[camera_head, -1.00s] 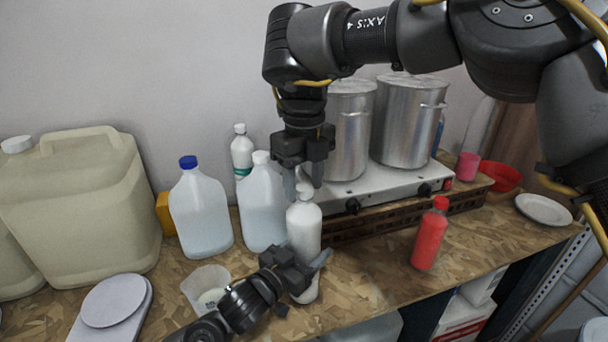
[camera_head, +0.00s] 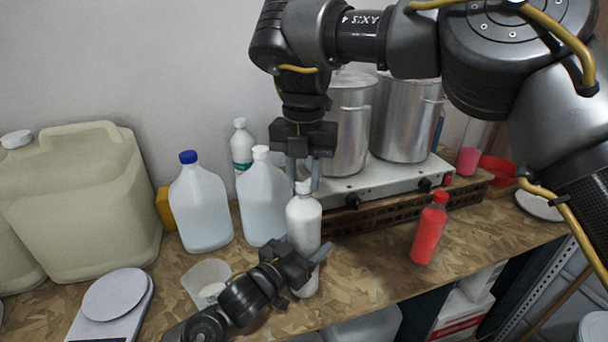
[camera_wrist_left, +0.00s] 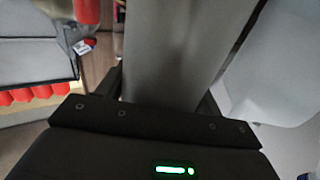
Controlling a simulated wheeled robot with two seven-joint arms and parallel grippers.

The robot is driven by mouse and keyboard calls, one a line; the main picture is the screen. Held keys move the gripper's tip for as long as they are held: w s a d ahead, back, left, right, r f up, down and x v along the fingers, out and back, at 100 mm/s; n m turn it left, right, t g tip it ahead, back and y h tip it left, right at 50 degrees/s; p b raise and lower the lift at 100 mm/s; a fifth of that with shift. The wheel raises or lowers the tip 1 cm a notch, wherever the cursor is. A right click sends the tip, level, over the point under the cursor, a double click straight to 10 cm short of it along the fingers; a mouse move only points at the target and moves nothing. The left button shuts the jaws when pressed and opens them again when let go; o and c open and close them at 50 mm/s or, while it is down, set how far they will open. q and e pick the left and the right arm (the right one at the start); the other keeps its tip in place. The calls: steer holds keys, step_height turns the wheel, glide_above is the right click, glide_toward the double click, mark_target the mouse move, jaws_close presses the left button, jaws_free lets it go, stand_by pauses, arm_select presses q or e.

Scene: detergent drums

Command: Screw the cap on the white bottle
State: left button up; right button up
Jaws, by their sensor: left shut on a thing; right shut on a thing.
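The white bottle (camera_head: 304,222) stands upright near the middle of the bench, in front of the hotplate. Its white cap (camera_head: 302,187) is at the bottle's mouth; I cannot tell how tightly it sits. My right gripper (camera_head: 303,184) points down from above and is shut on the cap, one finger on each side. My left gripper (camera_head: 308,262) comes in low from the left and is shut on the lower part of the bottle. In the left wrist view the bottle (camera_wrist_left: 165,50) fills the middle as a blurred grey-white shape, its far side hidden.
Two jugs, blue-capped (camera_head: 201,207) and white-capped (camera_head: 262,203), stand close to the left. A clear beaker (camera_head: 206,283) and a scale (camera_head: 113,300) lie nearer the front. A red bottle (camera_head: 430,230) stands right. Steel pots (camera_head: 406,118) sit on the hotplate (camera_head: 385,183) behind.

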steer(key=o, duration=1.2)
steer(key=shift+m, duration=0.3)
steer(key=shift+c, duration=0.2)
